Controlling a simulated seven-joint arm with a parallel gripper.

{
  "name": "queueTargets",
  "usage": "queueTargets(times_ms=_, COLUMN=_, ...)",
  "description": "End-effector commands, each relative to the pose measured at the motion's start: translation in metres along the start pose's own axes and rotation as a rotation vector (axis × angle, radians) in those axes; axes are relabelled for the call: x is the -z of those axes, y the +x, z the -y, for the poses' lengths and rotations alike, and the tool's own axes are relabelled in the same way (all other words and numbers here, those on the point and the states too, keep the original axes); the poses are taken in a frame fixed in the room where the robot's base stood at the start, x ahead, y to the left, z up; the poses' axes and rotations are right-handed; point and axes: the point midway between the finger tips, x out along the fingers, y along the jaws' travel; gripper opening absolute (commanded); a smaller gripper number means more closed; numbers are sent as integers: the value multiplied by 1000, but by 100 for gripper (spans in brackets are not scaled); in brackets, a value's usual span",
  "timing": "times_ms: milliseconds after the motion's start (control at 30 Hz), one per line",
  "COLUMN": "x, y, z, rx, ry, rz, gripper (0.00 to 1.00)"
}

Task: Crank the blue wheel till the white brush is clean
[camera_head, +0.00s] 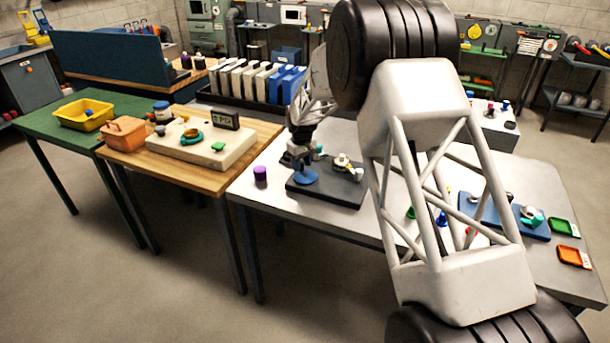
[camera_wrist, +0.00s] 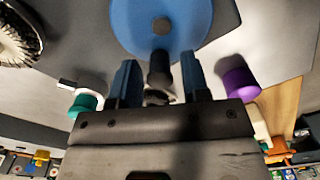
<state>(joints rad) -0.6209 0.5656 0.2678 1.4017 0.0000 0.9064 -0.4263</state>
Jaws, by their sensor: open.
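The blue wheel (camera_head: 305,177) lies flat on a dark base plate (camera_head: 338,192) on the grey table. In the wrist view the wheel (camera_wrist: 190,28) shows its dark hub, with a dark upright crank handle (camera_wrist: 160,66) at its near edge. My gripper (camera_wrist: 160,75) is open, its two blue fingers on either side of the handle; I cannot tell whether they touch it. In the head view my gripper (camera_head: 302,150) is just above the wheel. The white brush (camera_wrist: 17,40) shows pale bristles with dark parts between them, partly cut off by the frame.
A purple cylinder (camera_head: 260,173) stands left of the base plate. The wooden table (camera_head: 205,180) at left holds a cream box. My arm hides part of the grey table (camera_head: 375,222). A blue board (camera_head: 505,218) and small trays lie at right.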

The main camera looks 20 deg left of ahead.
Motion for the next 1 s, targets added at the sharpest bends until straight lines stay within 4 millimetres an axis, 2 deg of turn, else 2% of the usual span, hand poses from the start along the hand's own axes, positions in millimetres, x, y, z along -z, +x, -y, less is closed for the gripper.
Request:
queueTargets(times_ms=67, x=0, y=0, z=0, rx=0, ry=0, rz=0, gripper=40)
queueTargets(times_ms=233, x=0, y=0, z=0, rx=0, ry=0, rz=0, gripper=13)
queueTargets(times_ms=267, x=0, y=0, z=0, rx=0, ry=0, rz=0, gripper=12)
queueTargets(times_ms=1000, x=0, y=-1, z=13, rx=0, ry=0, rz=0, gripper=12)
